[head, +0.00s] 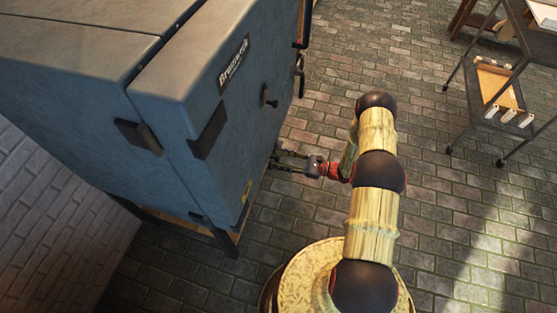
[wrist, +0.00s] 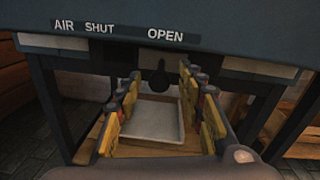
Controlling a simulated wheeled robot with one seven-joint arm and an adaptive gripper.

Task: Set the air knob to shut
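The dark air knob (wrist: 158,76) shows in the wrist view under the kiln's lower front edge. It sits below the word OPEN on the label strip (wrist: 126,31), which reads AIR, SHUT, OPEN from left to right. My gripper (wrist: 160,84) is open, with a yellow-padded finger on each side of the knob in the picture. I see no finger touching the knob, and I cannot tell how deep it is between them. In the head view my gripper (head: 279,160) is at the kiln's lower edge, and the knob is hidden there.
The blue-grey kiln (head: 215,130) stands on a dark-legged stand at the left. A pale tray (wrist: 152,120) lies on a wooden shelf beneath it. A metal rack (head: 497,95) stands at the far right. The brick floor between is clear.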

